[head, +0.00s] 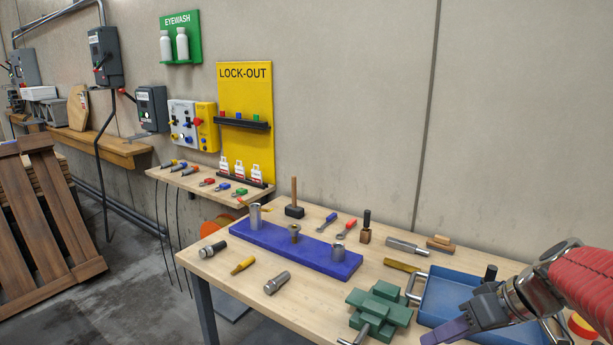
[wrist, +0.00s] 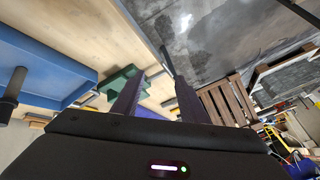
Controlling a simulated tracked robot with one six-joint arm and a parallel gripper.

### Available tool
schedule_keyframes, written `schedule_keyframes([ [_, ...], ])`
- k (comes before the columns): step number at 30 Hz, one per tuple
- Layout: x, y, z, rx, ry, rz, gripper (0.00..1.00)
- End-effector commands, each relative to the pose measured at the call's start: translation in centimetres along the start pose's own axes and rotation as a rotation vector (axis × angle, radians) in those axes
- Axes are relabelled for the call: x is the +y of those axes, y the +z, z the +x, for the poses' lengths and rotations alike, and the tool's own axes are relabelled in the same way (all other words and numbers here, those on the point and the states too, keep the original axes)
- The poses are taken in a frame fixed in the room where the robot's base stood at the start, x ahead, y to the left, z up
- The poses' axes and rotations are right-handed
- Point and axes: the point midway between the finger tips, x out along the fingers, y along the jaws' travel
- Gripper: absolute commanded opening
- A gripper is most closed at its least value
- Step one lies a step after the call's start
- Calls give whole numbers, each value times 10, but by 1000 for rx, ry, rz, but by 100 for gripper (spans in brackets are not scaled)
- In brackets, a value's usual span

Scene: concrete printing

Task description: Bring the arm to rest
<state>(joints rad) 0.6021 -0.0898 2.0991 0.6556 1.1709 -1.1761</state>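My arm, with a red sleeve, reaches in from the right edge of the head view. My gripper (head: 440,334) points left and down over the front right of the workbench (head: 230,283), beside the blue tray (head: 455,292) and right of the green vise (head: 378,310). In the wrist view my gripper (wrist: 160,82) shows two dark fingers standing apart with nothing between them. The green vise (wrist: 122,80) lies beyond the fingers, and the blue tray (wrist: 45,68) is at the left. The fingertips' height above the bench is hard to tell.
A blue block (head: 285,249) holding metal cylinders lies mid-bench. A mallet (head: 294,200), wrenches, a yellow tool (head: 243,265) and dark-handled tools lie around it. A lock-out board (head: 245,115) hangs on the wall. A wooden pallet (head: 45,225) leans at the left; the floor beside the bench is open.

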Motion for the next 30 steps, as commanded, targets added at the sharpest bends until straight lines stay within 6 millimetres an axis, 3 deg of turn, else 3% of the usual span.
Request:
schedule_keyframes([
  [3, -29, 8, 3, -50, 44, 19, 40],
  [12, -82, 35, 6, -117, 185, 80, 40],
  [21, -119, 62, 3, -92, 332, 127, 40],
  [30, -141, 83, -1, 6, 439, 164, 40],
])
